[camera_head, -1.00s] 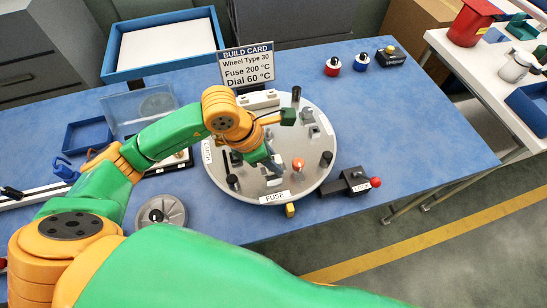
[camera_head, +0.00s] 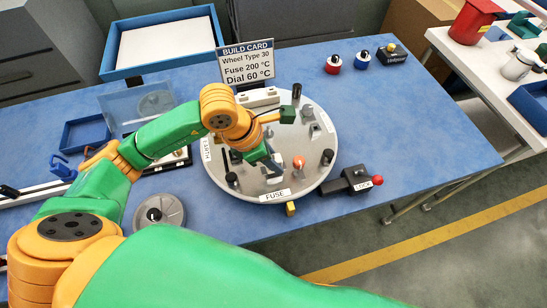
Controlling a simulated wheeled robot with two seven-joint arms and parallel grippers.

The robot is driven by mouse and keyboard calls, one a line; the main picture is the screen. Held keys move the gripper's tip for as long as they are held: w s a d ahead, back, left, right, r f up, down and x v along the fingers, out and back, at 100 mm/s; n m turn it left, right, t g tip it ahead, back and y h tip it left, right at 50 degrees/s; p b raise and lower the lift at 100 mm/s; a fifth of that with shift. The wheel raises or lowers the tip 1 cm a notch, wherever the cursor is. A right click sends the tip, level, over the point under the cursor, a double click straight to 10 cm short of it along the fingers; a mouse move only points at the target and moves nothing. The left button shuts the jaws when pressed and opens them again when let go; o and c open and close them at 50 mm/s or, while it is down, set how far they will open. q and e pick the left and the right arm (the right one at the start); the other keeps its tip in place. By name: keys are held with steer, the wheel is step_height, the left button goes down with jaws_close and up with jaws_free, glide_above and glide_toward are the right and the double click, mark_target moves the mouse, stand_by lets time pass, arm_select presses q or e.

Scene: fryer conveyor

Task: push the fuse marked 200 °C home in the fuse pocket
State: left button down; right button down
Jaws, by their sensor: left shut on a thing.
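My left gripper (camera_head: 272,164) points down over the round grey turntable (camera_head: 295,120), just above its FUSE label (camera_head: 274,196). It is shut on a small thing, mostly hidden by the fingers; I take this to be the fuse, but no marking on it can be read. The fuse pocket is not clearly visible, being under or beside the gripper. The build card (camera_head: 246,63) behind the turntable reads Wheel Type 30, Fuse 200 °C, Dial 60 °C. My right gripper is not in view.
On the turntable, an orange-red knob (camera_head: 299,162) and several dark posts stand near the gripper. A black LOCK block (camera_head: 352,181) with a red ball sits at its right edge. A grey wheel (camera_head: 160,212) lies at left. The blue table is clear at right (camera_head: 420,130).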

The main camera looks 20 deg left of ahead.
arm_select(q)
steer(key=shift+b, duration=0.35)
stand_by(0.5)
steer(key=shift+f+b, duration=1.15)
stand_by(0.4)
steer(key=c, duration=0.5)
jaws_free()
steer(key=shift+r, duration=0.1)
steer(key=shift+p+v, duration=1.95)
steer(key=shift+v, duration=1)
